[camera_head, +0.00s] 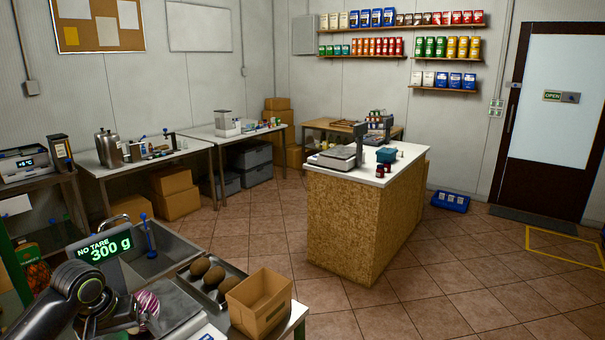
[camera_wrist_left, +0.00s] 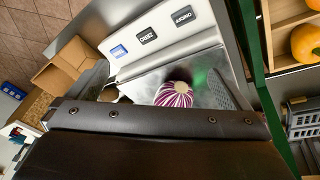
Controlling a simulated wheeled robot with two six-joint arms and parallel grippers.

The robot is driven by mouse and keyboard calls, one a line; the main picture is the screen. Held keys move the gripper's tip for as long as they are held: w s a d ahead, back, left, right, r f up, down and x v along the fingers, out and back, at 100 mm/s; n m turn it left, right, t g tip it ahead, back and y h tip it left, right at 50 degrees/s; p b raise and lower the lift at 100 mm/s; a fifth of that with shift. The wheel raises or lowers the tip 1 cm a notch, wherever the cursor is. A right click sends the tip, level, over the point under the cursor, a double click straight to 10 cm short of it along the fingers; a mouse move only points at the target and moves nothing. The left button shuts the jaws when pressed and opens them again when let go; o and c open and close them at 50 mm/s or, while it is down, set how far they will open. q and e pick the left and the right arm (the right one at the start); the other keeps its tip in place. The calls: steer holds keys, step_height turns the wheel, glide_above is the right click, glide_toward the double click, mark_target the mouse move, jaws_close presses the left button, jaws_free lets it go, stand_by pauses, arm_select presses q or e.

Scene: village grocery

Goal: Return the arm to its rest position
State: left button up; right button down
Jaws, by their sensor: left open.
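My left arm comes in at the lower left of the head view, and its gripper (camera_head: 128,308) is low over the steel scale plate (camera_head: 178,308). In the left wrist view the two fingers of my left gripper (camera_wrist_left: 160,76) are wide apart. A purple-and-white striped onion (camera_wrist_left: 175,95) lies on the metal plate between and beyond them, with clear space on both sides. The onion also shows beside the gripper in the head view (camera_head: 147,303). The scale display (camera_head: 105,246) reads "NO TARE 300 g". My right gripper is not in view.
A metal tray (camera_head: 190,285) with several brown round items and an open cardboard box (camera_head: 260,301) stand right of the scale. A sink (camera_head: 150,262) is behind. A counter (camera_head: 345,220) stands mid-room, with open tiled floor around it.

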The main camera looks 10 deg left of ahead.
arm_select(q)
steer(key=s+d+f+m, duration=0.4)
steer(key=s+d+f, duration=0.6)
steer(key=s+f, duration=0.3)
steer(key=s+d+y, duration=0.2)
steer(key=s+d, duration=0.2)
steer(key=s, duration=0.9)
step_height(320, 180, down, 27)
steer(key=a+b, duration=0.2)
steer(key=b, duration=0.1)
steer(key=s+d+f+g+b, duration=0.1)
steer(key=s+f, duration=0.6)
steer(key=f, duration=0.2)
steer(key=s+f+g+h, duration=0.1)
steer(key=s+f, duration=0.6)
steer(key=f, duration=0.3)
steer(key=shift+s+d+m+b, duration=0.3)
steer(key=shift+d+b, duration=0.05)
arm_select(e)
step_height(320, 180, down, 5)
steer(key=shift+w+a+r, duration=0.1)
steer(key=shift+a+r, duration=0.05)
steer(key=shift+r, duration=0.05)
